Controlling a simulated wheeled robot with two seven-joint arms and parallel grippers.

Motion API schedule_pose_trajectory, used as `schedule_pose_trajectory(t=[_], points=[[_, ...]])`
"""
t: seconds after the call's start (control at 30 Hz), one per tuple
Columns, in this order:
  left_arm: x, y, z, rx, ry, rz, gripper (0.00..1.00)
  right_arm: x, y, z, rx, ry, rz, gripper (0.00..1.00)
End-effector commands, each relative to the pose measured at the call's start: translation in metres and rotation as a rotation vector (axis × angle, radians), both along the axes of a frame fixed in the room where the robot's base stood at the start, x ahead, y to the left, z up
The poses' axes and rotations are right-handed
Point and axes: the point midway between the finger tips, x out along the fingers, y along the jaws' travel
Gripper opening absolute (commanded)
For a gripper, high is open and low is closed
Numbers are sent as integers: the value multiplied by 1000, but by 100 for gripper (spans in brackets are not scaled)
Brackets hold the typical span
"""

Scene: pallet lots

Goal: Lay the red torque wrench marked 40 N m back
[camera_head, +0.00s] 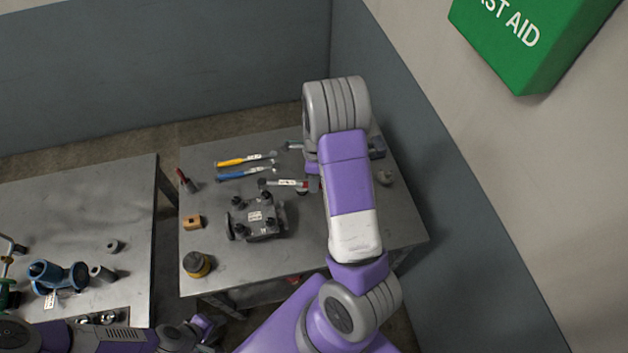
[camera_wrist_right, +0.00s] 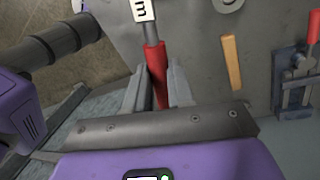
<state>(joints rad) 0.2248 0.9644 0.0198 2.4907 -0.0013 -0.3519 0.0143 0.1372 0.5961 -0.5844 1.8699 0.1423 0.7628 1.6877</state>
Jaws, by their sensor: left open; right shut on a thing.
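The red torque wrench (camera_head: 290,184) has a grey shaft and a white label; in the head view it shows just left of my right forearm. In the right wrist view its red handle (camera_wrist_right: 157,72) is between the fingers of my right gripper (camera_wrist_right: 158,90), which is shut on it. The label there shows only an "m", so I cannot read 40. I cannot tell whether the wrench touches the table. A yellow wrench (camera_head: 245,160) and a blue wrench (camera_head: 246,173) lie behind it. My left gripper (camera_head: 207,326) is open, low in front of the tables.
On the grey table (camera_head: 222,285) are a dark pump-like casting (camera_head: 256,218), a brass block (camera_head: 192,222), a yellow-black cylinder (camera_head: 197,265) and a red-handled clamp (camera_head: 187,181). A second table (camera_head: 110,195) at left holds a blue fitting (camera_head: 58,277). Walls stand behind and right.

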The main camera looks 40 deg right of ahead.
Motion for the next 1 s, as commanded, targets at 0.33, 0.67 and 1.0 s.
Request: schedule_pose_trajectory(t=[0.33,0.67,1.0], points=[[0,0,-12,0,0,0,43,17,15,-57,0,-15,-427,0],[0,0,-21,0,0,0,43,30,26,-105,6,-5,-876,0],[0,0,-39,0,0,0,43,30,26,-126,6,-6,-899,0]])
